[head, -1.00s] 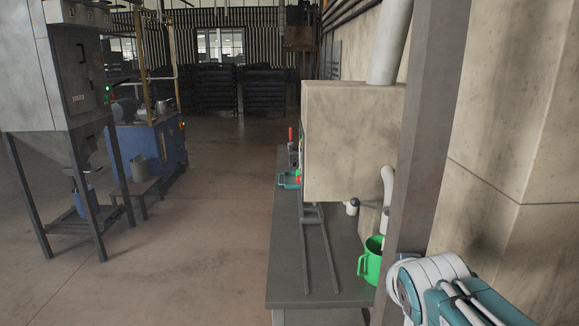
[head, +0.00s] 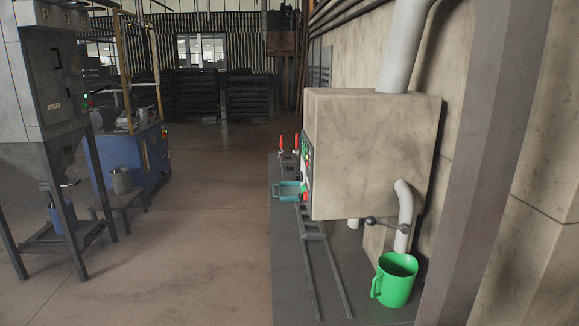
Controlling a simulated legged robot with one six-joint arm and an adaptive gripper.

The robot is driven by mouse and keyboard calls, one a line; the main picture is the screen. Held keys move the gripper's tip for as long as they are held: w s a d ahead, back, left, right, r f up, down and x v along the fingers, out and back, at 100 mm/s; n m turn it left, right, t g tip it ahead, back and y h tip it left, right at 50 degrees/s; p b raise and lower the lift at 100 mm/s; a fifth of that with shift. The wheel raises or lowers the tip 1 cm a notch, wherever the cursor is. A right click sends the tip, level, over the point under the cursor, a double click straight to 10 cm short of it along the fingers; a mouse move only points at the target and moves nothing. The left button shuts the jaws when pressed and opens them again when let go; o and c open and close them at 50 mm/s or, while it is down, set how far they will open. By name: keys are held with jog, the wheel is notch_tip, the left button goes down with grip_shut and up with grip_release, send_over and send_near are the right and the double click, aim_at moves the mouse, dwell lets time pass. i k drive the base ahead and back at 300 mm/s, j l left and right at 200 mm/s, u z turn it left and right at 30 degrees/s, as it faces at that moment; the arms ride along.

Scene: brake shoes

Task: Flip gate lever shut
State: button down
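Two lever-like parts show. A grey hopper machine (head: 50,100) stands at the left on dark legs, and a small dark handle (head: 70,184) sticks out near its bottom outlet. A dark bar with ball ends (head: 386,223) crosses the lower part of a white bent pipe (head: 404,210) under the beige box at the right. I cannot tell which is the gate lever, or whether either gate is open. My gripper is not in view.
A green jug (head: 395,280) stands below the pipe on a grey bench (head: 290,270) with two rails. The beige box (head: 375,150) hangs over the bench. A grey post (head: 490,160) stands at the right. A blue bucket (head: 58,218) sits under the hopper. The floor between is clear.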

aim_at(370, 221)
jog(key=i+j, duration=0.15)
jog(key=i+j+z, duration=0.1)
jog(key=j+z, duration=0.2)
jog(key=j, duration=0.35)
jog(key=j+z, duration=0.3)
jog(key=j, duration=0.4)
jog(key=k+j+z, duration=0.2)
jog(key=j, duration=0.25)
jog(key=k+j+z, duration=0.2)
jog(key=k+j, duration=0.15)
jog(key=k, duration=0.15)
